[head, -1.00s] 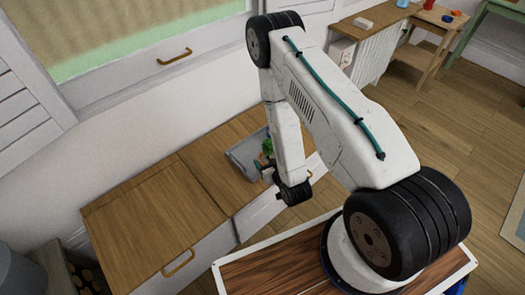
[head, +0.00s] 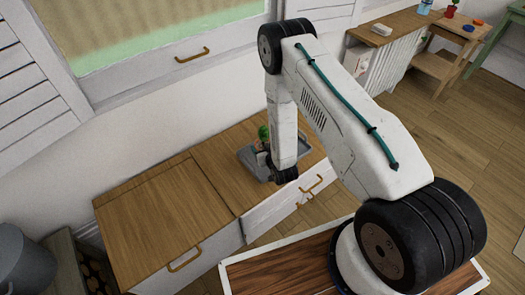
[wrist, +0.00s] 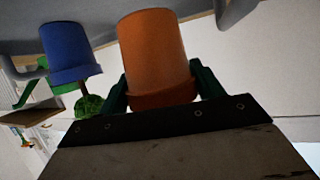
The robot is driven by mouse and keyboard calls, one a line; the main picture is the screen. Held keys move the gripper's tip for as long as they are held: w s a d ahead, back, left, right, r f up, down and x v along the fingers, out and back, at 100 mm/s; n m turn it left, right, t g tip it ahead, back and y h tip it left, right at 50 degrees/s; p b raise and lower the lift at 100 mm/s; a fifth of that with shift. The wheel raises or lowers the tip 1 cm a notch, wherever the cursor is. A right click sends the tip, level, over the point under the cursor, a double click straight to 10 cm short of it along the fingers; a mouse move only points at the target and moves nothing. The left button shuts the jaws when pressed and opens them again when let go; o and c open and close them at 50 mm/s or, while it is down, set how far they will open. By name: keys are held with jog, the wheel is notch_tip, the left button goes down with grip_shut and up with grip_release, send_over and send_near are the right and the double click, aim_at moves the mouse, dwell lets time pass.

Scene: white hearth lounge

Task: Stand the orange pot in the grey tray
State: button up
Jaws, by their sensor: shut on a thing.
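The orange pot (wrist: 155,50) is between the two fingers of my gripper (wrist: 160,88), which is shut on it near its rim. The wrist picture is upside down, so the pot's base points to the top. The grey tray (head: 247,160) is on the wooden cabinet top in the head view. In the wrist view the tray (wrist: 105,18) lies beyond the pot's base; I cannot tell whether they touch. A blue pot (wrist: 70,50) with a green plant (wrist: 88,105) stands at the tray, beside the orange pot.
The wooden cabinet top (head: 150,225) is bare to the left of the tray. The wall and window (head: 150,30) rise behind it. Drawer handles (head: 185,258) stick out at the front. A side table (head: 400,22) with small items is at the far right.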

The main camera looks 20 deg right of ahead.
jog(key=shift+w, duration=0.65)
jog(key=shift+s+f, duration=0.1)
jog(key=shift+f, duration=1.65)
jog(key=shift+f, duration=0.15)
jog(key=o, duration=1.3)
